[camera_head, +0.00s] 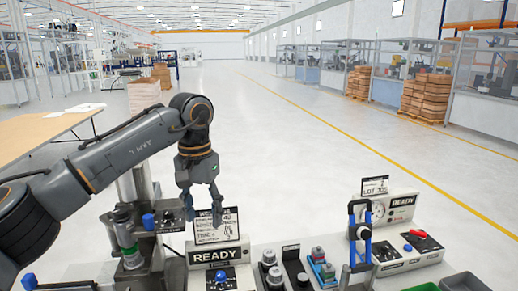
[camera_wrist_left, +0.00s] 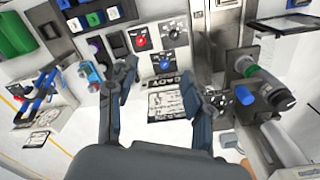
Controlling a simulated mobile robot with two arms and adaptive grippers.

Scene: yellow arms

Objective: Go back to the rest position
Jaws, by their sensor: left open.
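My left gripper (camera_head: 204,208) hangs from the dark grey left arm, which comes in from the left in the head view. Its fingers point down in front of a white printed card (camera_head: 216,226) above a panel marked READY (camera_head: 214,257). In the left wrist view the two fingers of my left gripper (camera_wrist_left: 163,78) stand apart with nothing between them. Behind them is the panel with red and blue knobs (camera_wrist_left: 165,93). I cannot tell how far the fingertips are from the card. My right gripper is in neither view.
A second READY panel (camera_head: 403,202) stands at the right, beside an upright frame with blue grips (camera_head: 360,240). Small button and connector blocks (camera_head: 296,266) lie between the panels. A grey cylinder fixture (camera_head: 130,245) is left of the gripper. A wooden table (camera_head: 35,135) is farther left. Open floor lies beyond.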

